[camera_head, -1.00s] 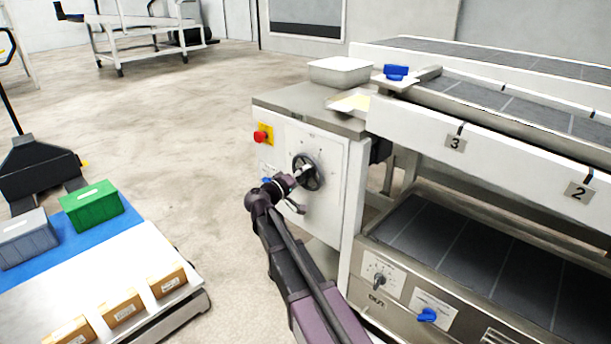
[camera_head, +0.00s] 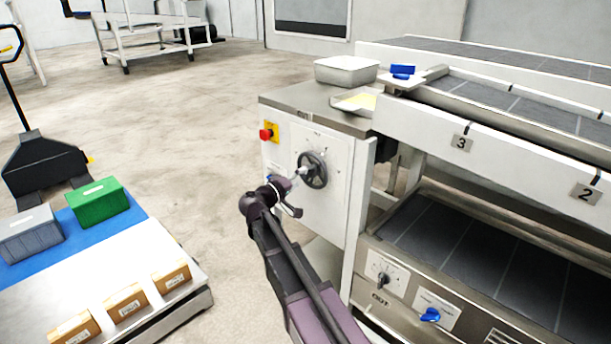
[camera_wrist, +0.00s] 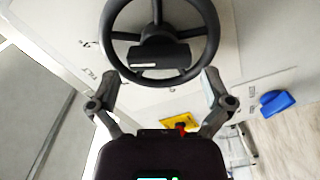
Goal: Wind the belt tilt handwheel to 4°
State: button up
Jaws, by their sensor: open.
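The belt tilt handwheel (camera_head: 312,170) is a dark spoked wheel on the white side panel (camera_head: 325,215) of the sheeter. In the wrist view the handwheel (camera_wrist: 158,54) fills the top middle, with its hub and spokes showing. My gripper (camera_head: 293,190) is just in front of the wheel, at its lower left in the head view. In the wrist view my gripper (camera_wrist: 160,78) has its two fingers spread apart, one on each side of the wheel's lower rim, with nothing held. Whether the fingertips touch the rim cannot be told. The scale marks are too small to read.
A red stop button on a yellow plate (camera_head: 271,131) is on the same panel, up and left of the wheel. A blue part (camera_wrist: 277,102) shows at right in the wrist view. A cart with boxes (camera_head: 112,275) stands at lower left. Open floor lies between.

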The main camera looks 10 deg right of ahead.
jog(key=v, duration=0.9)
dwell(0.5)
jog(key=s+d+f+m+g+y, duration=0.2)
jog(key=s+d+f+g+y, duration=0.2)
jog(key=s+d+f+g, duration=0.5)
jog(key=s+d+f+g+y, duration=0.2)
jog(key=s+f+y, duration=0.8)
jog(key=s, duration=0.3)
notch_tip(320, 180, up, 31)
jog(key=p, duration=3)
jog(key=shift+a+f+y, duration=0.2)
jog(key=shift+a+y, duration=0.05)
jog(key=shift+y, duration=0.05)
